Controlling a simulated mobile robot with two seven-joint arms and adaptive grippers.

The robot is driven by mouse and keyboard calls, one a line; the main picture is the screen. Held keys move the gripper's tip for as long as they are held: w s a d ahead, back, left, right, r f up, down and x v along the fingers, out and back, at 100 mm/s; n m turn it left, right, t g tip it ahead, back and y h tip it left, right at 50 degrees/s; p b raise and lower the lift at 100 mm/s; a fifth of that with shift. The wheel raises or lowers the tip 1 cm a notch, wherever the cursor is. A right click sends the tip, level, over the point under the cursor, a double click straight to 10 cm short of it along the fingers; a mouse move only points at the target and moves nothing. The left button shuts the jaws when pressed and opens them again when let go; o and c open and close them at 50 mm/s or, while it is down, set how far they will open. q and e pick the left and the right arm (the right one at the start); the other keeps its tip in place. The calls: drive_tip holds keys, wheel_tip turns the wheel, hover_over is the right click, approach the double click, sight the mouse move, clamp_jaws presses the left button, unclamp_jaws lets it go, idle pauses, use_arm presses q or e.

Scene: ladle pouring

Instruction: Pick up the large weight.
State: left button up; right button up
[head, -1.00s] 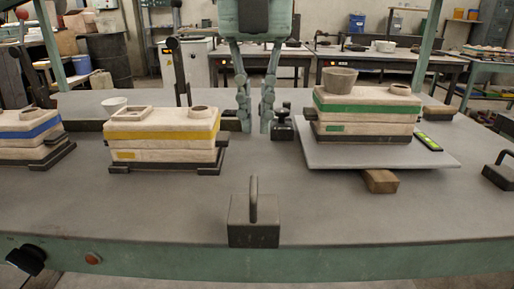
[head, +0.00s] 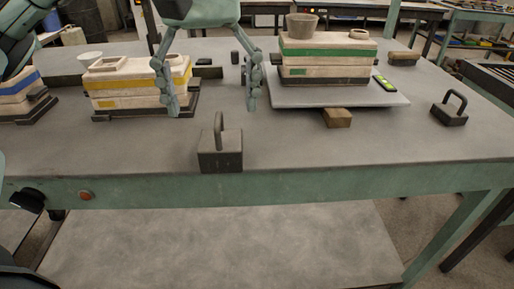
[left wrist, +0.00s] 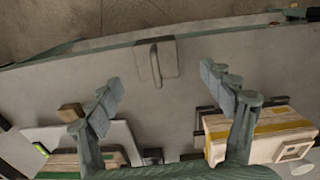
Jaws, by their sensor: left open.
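The large weight, a dark square block with an upright loop handle (head: 220,152), stands near the table's front edge in the head view. It also shows in the left wrist view (left wrist: 168,58), at the top between and beyond the fingertips. My left gripper (head: 212,108) is open and empty, its fingers pointing down, behind the weight and apart from it. In the left wrist view its fingers (left wrist: 163,82) are spread wide with bare tabletop between them. My right gripper is not in view.
A yellow-striped mold (head: 135,88) stands behind left, and a green-striped mold (head: 327,58) on a tilted board (head: 300,98) behind right, propped by a wooden block (head: 338,118). Another handled weight (head: 449,112) sits at right. The table is clear around the large weight.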

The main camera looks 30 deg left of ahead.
sight(221, 141)
use_arm(q)
drive_tip(key=shift+f+m, duration=0.25)
drive_tip(key=shift+m, duration=0.05)
drive_tip(key=shift+f+b, duration=0.35)
drive_tip(key=shift+f, duration=1)
drive_tip(key=f, duration=0.4)
drive_tip(key=shift+w+d+f, duration=0.15)
drive_tip(key=shift+w+f, duration=0.1)
drive_tip(key=shift+f, duration=0.15)
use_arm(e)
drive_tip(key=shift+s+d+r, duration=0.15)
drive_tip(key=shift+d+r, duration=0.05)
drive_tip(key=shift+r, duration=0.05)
use_arm(q)
drive_tip(key=shift+c, duration=0.6)
drive_tip(key=c, duration=1.7)
drive_tip(key=shift+r, duration=0.1)
clamp_jaws()
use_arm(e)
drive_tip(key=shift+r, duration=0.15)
